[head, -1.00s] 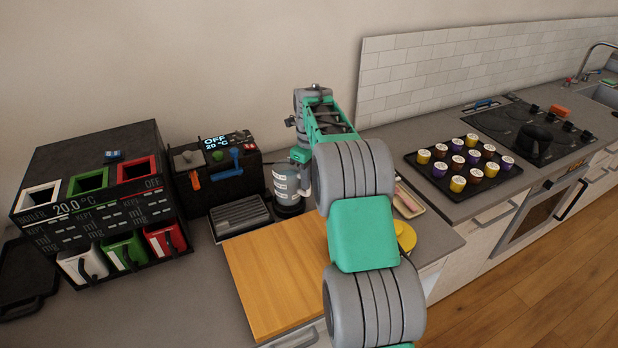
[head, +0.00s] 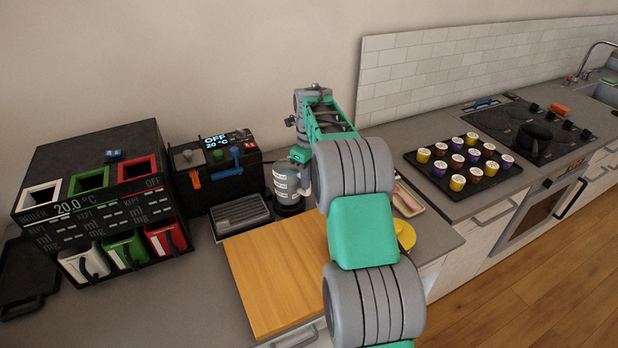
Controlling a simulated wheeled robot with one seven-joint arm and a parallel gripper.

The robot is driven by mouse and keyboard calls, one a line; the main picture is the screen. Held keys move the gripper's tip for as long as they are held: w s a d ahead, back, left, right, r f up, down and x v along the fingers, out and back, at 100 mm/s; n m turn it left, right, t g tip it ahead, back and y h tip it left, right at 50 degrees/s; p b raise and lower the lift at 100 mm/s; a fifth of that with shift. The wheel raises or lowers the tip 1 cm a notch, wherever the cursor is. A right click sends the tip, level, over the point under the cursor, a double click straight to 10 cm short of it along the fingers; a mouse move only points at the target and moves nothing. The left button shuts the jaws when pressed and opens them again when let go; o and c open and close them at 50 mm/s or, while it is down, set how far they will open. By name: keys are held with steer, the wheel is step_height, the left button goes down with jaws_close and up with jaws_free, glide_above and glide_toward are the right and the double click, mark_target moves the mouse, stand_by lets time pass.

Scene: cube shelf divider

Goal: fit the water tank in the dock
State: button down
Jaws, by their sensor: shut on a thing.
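The pale grey cylinder with white labels (head: 284,183), which looks like the water tank, stands upright at the right of the black coffee machine. A dark round base (head: 289,209) shows under it and looks like the dock. I cannot tell whether the tank is fully seated in it. My gripper (head: 301,154) is at the upper right side of the tank and is mostly hidden by my arm. It is shut on the tank, though the fingertips and their contact are not clear. The tank's right side is hidden too.
The black coffee machine (head: 218,172) and its drip tray (head: 240,214) stand close on the left. A wooden board (head: 275,275) lies in front. A black boiler unit (head: 95,170) is farther left. A capsule tray (head: 429,170) and hob (head: 510,122) are right.

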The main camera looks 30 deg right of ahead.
mark_target(308, 194)
steer(key=shift+f+b, duration=0.65)
steer(key=shift+f, duration=0.9)
steer(key=c, duration=1.3)
jaws_free()
steer(key=shift+f, duration=0.1)
step_height(308, 194, up, 5)
steer(key=p, duration=0.3)
steer(key=shift+s, duration=0.1)
